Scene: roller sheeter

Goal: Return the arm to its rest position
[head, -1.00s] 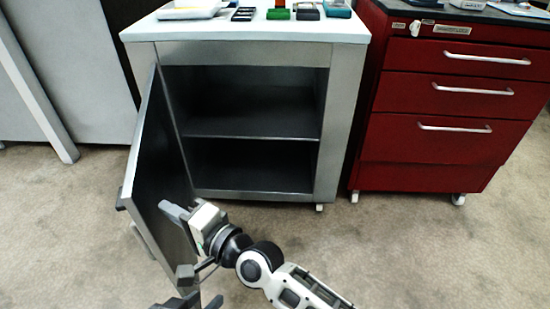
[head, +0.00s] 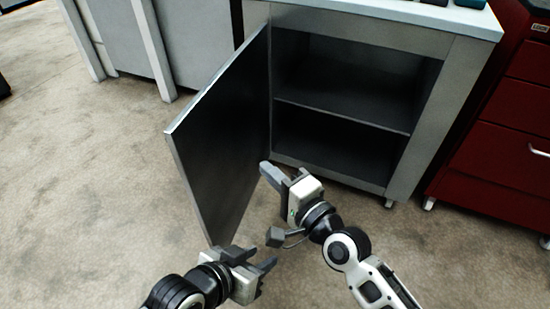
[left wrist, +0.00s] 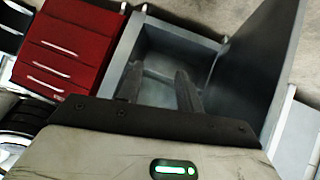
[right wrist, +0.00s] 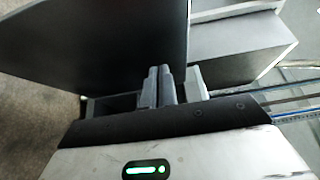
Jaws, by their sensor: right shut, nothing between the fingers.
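The grey cabinet (head: 440,105) stands with its dark door (head: 225,130) swung wide open to the left. Its two shelf spaces look empty. My right gripper (head: 269,172) is in front of the opening, near the door's inner side. Its fingers (right wrist: 160,87) are together with nothing between them in the right wrist view. My left gripper (head: 272,251) is lower, just past the door's bottom corner. Its fingers are apart and empty, and they also show in the left wrist view (left wrist: 159,82). Neither gripper visibly holds the door.
A red drawer cabinet (head: 500,165) stands to the right of the grey cabinet, and it also shows in the left wrist view (left wrist: 58,45). A grey unit (head: 200,35) stands behind the door.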

